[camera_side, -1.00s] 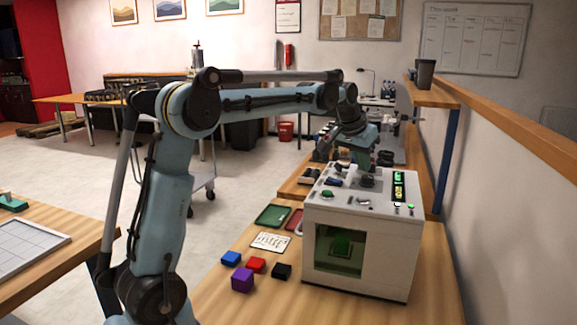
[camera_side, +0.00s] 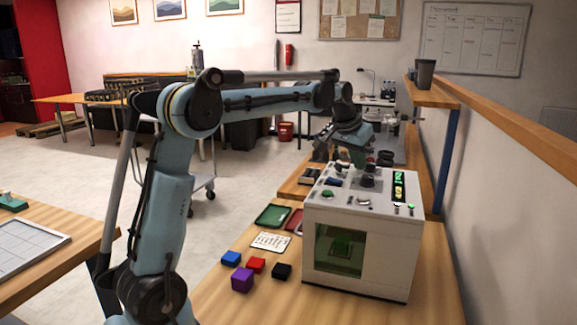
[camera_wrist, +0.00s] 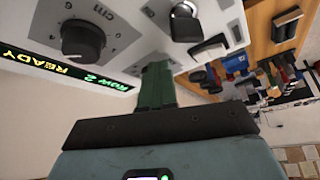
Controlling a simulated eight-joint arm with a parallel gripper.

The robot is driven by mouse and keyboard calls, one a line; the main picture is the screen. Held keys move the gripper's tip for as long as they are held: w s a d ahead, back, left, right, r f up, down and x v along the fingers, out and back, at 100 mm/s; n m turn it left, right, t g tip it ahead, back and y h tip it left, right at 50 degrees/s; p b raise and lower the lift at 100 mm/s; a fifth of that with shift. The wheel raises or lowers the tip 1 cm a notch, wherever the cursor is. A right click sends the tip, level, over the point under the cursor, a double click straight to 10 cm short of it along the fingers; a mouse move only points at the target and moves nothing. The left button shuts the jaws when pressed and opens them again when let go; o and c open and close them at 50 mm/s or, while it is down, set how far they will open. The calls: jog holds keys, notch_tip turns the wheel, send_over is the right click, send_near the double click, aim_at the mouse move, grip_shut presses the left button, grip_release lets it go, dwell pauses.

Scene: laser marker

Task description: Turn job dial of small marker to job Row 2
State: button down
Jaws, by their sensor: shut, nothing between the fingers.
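The small marker (camera_side: 380,232) is a white box with a green-tinted front window and controls on its sloped top. Its display (camera_side: 398,186) is lit green; in the wrist view the display (camera_wrist: 103,84) reads "Row 2" and "READY", upside down. A round black dial (camera_wrist: 83,40) sits beside the display; which of its marks it points to is hard to tell. In the side view a dark dial (camera_side: 368,180) stands on the top panel. My gripper (camera_wrist: 155,75) is shut and empty, apart from the dial; in the side view it hangs just above the panel.
A second silver-and-black knob (camera_wrist: 185,22) and a black block (camera_wrist: 208,45) stand near my fingers. Blue (camera_side: 231,258), red (camera_side: 256,265), black (camera_side: 282,271) and purple (camera_side: 242,279) blocks lie left of the marker. A green tray (camera_side: 272,215) and a card (camera_side: 270,241) lie behind them.

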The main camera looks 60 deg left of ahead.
jog(key=shift+s, duration=0.35)
jog(key=shift+r, duration=3)
jog(key=shift+w+d+f, duration=0.15)
jog(key=shift+d+f, duration=0.1)
jog(key=shift+f, duration=0.75)
jog(key=shift+w+d+f, duration=0.15)
jog(key=shift+d+f, duration=0.15)
jog(key=shift+f, duration=0.75)
jog(key=shift+w+d+f, duration=0.15)
jog(key=shift+d+f, duration=0.1)
jog(key=shift+f, duration=0.75)
